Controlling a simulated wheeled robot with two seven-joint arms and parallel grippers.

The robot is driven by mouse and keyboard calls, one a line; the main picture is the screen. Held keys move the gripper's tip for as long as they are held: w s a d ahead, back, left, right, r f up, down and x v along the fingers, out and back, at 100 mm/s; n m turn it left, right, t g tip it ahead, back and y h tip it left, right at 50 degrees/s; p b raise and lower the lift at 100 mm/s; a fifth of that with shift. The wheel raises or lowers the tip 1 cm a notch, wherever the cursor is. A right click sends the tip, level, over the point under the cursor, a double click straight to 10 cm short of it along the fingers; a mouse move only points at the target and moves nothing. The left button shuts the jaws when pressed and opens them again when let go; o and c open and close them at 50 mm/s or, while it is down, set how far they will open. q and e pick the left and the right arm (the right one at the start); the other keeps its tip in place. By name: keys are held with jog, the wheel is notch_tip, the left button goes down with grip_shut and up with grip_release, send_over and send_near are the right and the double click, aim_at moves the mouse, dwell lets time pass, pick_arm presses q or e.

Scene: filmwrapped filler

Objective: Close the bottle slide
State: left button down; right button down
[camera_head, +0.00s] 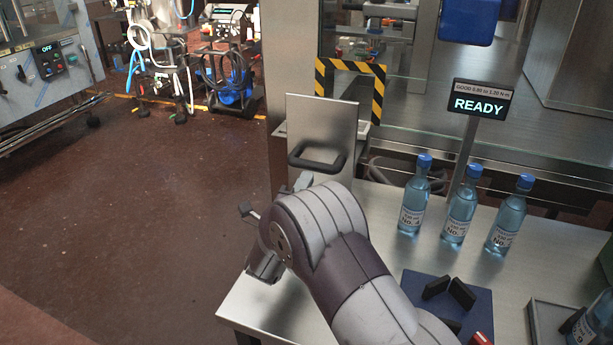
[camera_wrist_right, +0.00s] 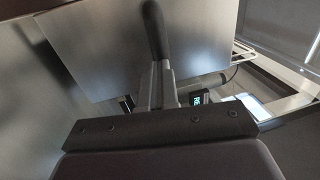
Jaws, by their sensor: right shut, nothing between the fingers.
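The slide is an upright bare metal plate (camera_head: 322,112) with a black bar handle (camera_head: 317,160) low on its front. It stands at the table's far left corner, before a yellow-and-black striped frame (camera_head: 349,66). My right gripper (camera_head: 304,181) is at the handle's near side, partly hidden by my own wrist. In the wrist view the plate (camera_wrist_right: 100,45) fills the upper middle, and the dark handle (camera_wrist_right: 156,32) points down to my shut, empty fingers (camera_wrist_right: 160,68). Whether they touch the handle I cannot tell. My left gripper is not in view.
Three blue-capped bottles (camera_head: 460,214) stand on the metal table (camera_head: 262,304), right of my arm. A READY sign (camera_head: 480,105) rises behind them. A dark blue fixture (camera_head: 416,284) is beside my forearm. A tray (camera_head: 541,330) is at the right. Open floor lies left.

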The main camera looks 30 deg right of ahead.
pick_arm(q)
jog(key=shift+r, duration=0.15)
pick_arm(e)
jog(key=shift+w+d+r, duration=0.15)
jog(key=shift+w+d, duration=0.3)
jog(key=shift+d, duration=0.05)
